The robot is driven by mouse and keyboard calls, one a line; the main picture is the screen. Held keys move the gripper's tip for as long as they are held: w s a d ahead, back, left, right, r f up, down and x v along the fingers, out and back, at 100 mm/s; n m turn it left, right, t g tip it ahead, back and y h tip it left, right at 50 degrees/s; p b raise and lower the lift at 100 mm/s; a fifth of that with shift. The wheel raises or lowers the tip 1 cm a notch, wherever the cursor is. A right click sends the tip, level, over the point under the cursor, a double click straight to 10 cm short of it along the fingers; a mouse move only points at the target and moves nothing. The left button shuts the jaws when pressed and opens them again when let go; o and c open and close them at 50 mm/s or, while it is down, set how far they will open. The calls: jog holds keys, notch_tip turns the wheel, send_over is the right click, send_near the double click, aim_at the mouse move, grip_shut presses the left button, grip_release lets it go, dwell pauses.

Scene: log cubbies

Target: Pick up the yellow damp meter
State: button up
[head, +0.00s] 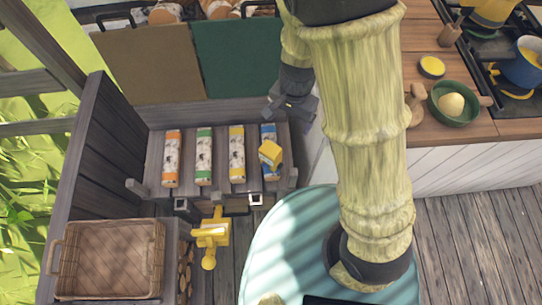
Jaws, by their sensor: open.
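A small boxy yellow object (270,153) lies on the grey wooden bench, over the blue-banded log at the right end of the row; it looks like the damp meter. A second yellow object (211,236), with a block-like body and a rounded knob at its lower end, shows lower down in front of the bench. The picture is too small to tell surely which one is the meter. My gripper (291,112) is open, above and a little right of the boxy yellow object and apart from it. Its fingertips are small and dark here.
Several banded logs (204,157) lie side by side on the bench (155,165). A wicker basket (107,228) stands at lower left beside a wooden side wall (90,150). Brown and green panels (238,58) stand behind. A counter with a green bowl (455,117) is at right.

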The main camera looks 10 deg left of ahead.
jog(key=m, duration=0.1)
send_over(270, 148)
notch_tip(270, 148, down, 3)
jog(key=shift+a+h, duration=0.1)
jog(key=shift+h, duration=0.2)
jog(key=shift+s, duration=0.1)
notch_tip(270, 148, down, 12)
jog(key=shift+f+b, duration=0.1)
jog(key=shift+b, duration=1.1)
jog(key=f+b, duration=0.1)
jog(key=f, duration=0.4)
jog(key=shift+d+f, duration=0.1)
jog(key=shift+d, duration=0.1)
jog(key=shift+c, duration=0.4)
